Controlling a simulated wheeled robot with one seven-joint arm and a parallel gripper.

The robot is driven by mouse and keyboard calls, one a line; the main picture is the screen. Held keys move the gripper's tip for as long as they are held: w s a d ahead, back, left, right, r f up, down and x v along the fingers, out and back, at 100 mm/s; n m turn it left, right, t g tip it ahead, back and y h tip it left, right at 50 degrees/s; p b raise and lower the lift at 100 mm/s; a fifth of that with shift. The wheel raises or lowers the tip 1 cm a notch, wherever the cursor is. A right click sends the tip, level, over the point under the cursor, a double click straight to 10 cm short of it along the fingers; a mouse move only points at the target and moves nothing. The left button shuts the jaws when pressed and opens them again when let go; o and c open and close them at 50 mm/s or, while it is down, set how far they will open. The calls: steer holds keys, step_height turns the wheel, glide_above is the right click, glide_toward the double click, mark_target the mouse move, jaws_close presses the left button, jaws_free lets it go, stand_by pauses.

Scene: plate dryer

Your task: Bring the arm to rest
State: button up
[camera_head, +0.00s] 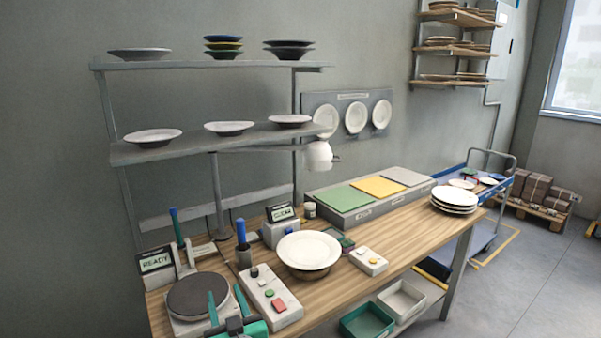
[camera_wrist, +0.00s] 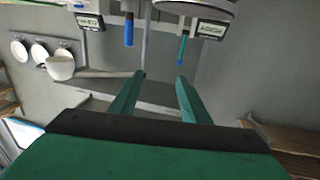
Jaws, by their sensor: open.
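My gripper (camera_head: 226,296) shows at the bottom edge of the head view, its green fingers pointing up, in front of the round dark plate dryer (camera_head: 199,296) on the wooden bench (camera_head: 400,250). In the wrist view the two green fingers of my gripper (camera_wrist: 160,78) stand apart with nothing between them. The wrist view looks upside down, with the wall behind the fingers. Most of my arm is out of the head view.
A white plate on a dark round base (camera_head: 308,250), a button box (camera_head: 273,298) and a READY display (camera_head: 155,262) stand close by. A shelf rack (camera_head: 190,150) with plates rises behind. Stacked plates (camera_head: 454,199) sit at the bench's right. Bins (camera_head: 367,322) are below.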

steer(key=s+d+f+m+h, duration=0.25)
steer(key=s+d+f, duration=0.35)
steer(key=s+f, duration=0.45)
steer(key=s+d+f+m+h, duration=0.25)
steer(key=s+d+f, duration=0.45)
steer(key=s+f, duration=0.4)
steer(key=s+d+r+h, duration=0.1)
steer(key=s+d, duration=0.2)
steer(key=s, duration=1)
steer(key=s+d+r+g+h, duration=0.1)
steer(key=s+d, duration=0.1)
steer(key=s, duration=1.2)
steer(key=shift+s+d+h, duration=0.15)
steer(key=shift+d+h, duration=0.15)
steer(key=shift+d, duration=0.1)
